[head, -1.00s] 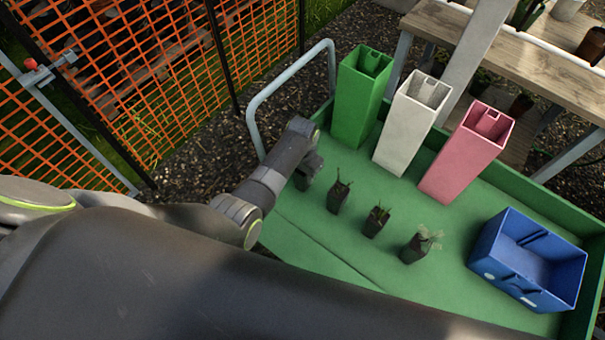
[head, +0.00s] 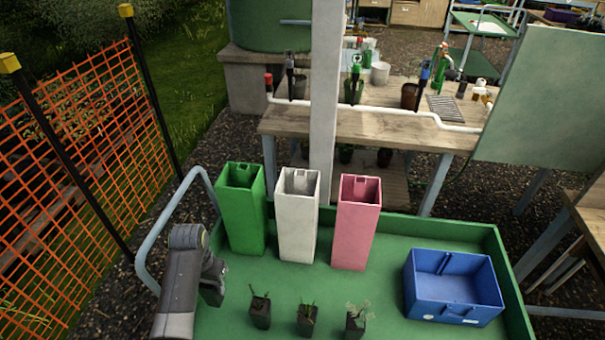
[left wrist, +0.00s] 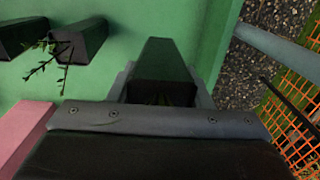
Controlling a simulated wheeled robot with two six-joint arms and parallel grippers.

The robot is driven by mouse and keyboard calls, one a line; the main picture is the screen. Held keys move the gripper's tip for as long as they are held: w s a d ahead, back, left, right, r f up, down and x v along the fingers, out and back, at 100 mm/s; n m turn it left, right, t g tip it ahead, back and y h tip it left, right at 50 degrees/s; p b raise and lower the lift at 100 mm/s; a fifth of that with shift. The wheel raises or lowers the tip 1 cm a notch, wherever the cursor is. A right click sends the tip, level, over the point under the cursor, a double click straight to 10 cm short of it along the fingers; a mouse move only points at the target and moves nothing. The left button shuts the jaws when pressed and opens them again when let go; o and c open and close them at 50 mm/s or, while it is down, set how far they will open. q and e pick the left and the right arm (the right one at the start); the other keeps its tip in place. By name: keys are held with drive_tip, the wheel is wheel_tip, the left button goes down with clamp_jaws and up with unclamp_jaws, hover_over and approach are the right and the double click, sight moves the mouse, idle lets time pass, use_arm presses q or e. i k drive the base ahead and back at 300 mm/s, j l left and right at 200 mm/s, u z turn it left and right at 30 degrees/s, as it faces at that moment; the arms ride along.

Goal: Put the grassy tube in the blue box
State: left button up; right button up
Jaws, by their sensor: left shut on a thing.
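My left gripper (head: 212,285) is at the left end of a row of dark plant tubes on the green bench, shut on the leftmost tube. That held tube (left wrist: 163,60) stands out in the left wrist view, with a little green at its mouth; its plant is mostly hidden. Three other tubes stand to its right: a twiggy one (head: 260,312), another with thin stems (head: 307,320), and one with a pale feathery plant (head: 355,323). I cannot tell for sure which plant is grass. The blue box (head: 455,312) is open-topped at the right of the bench. My right gripper is not in view.
Tall green (head: 242,220), white (head: 298,225) and pink (head: 355,235) bins stand behind the row of tubes. The green bench (head: 385,295) has a raised rim and clear room between the tubes and the blue box. A metal rail (head: 150,245) curves at the left.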

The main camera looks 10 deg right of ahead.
sight(422, 294)
drive_tip(key=k+z, duration=0.15)
drive_tip(key=k, duration=0.5)
drive_tip(key=z, duration=1.45)
drive_tip(key=j+z, duration=1.05)
drive_tip(key=k+j, duration=0.1)
drive_tip(key=j, duration=0.15)
drive_tip(key=k+j, duration=0.1)
drive_tip(key=j, duration=0.15)
drive_tip(key=i, duration=0.45)
